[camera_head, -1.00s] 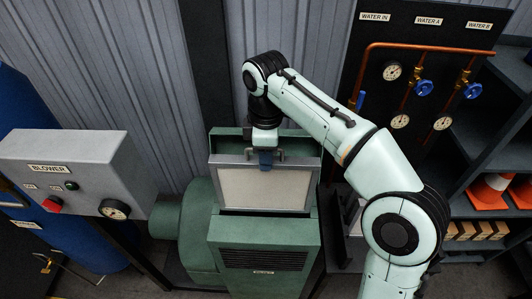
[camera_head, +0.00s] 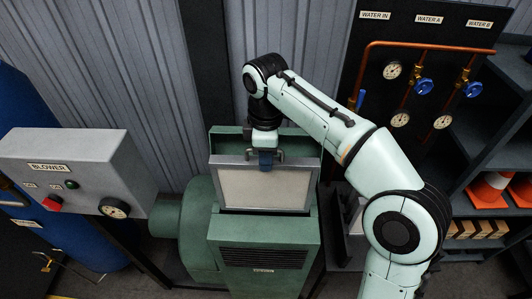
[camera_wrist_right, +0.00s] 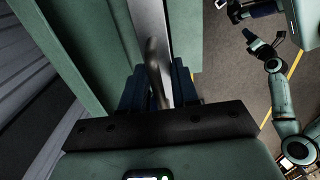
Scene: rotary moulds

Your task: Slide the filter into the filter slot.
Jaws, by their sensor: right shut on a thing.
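The filter (camera_head: 264,188) is a pale panel in a grey metal frame with a bar handle on top. It stands upright at the top opening of the green blower housing (camera_head: 263,228), its lower edge at the slot and most of its face above the front part. My right gripper (camera_head: 266,160) is shut on the handle from above. In the right wrist view the handle (camera_wrist_right: 153,62) runs between the dark fingers. The slot's inside is hidden. My left gripper (camera_wrist_right: 264,46) shows small in the right wrist view, apart from the filter, its fingers spread and empty.
A grey blower control box (camera_head: 70,172) with a red button and a gauge stands at the left. A dark panel (camera_head: 444,62) with copper pipes and blue valves is at the back right. Shelves with orange cones (camera_head: 486,192) stand at the right.

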